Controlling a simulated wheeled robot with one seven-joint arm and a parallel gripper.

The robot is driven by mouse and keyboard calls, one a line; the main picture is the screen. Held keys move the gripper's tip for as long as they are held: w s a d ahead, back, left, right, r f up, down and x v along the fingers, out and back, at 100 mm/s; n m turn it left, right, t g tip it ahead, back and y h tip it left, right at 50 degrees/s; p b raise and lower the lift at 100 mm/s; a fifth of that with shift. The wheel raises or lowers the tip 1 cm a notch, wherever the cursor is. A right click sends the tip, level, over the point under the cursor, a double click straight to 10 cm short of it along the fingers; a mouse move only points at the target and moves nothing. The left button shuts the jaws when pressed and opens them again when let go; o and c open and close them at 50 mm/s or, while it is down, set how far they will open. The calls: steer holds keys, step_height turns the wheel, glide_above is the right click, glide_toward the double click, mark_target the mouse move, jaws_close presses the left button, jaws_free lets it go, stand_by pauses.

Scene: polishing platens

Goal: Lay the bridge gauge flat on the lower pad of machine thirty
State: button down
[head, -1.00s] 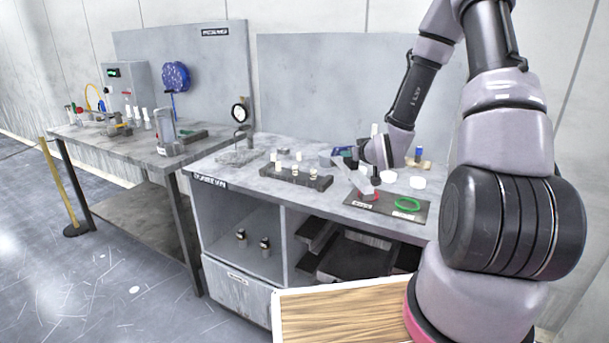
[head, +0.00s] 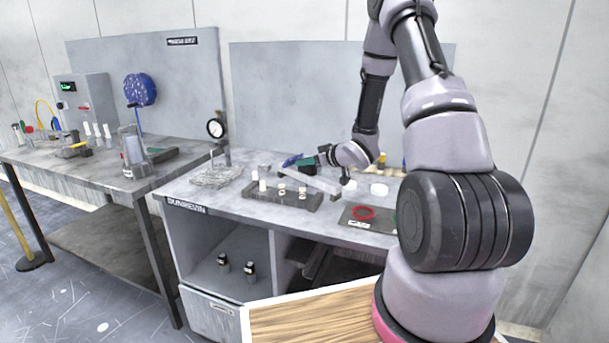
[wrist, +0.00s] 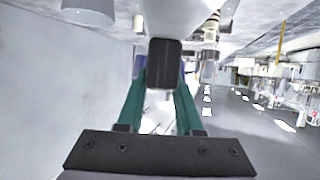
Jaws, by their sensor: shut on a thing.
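My gripper (head: 322,168) is above the right-hand bench, with green fingers. In the wrist view my gripper (wrist: 160,66) is shut on a dark block that appears to be part of the held piece. In the head view the held piece is a pale grey bar (head: 312,181), apparently the bridge gauge.
The bench (head: 200,187) holds a dark peg block (head: 258,200), a dial stand (head: 216,130), white discs (head: 379,189) and a mat with a red ring (head: 363,212). Another bench (head: 100,172) stands left. A wood-topped surface (head: 310,318) is close in front.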

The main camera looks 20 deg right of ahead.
mark_target(306, 173)
steer(key=shift+f, duration=1.95)
steer(key=shift+f, duration=0.15)
steer(key=c, duration=0.6)
jaws_free()
steer(key=shift+o, duration=0.2)
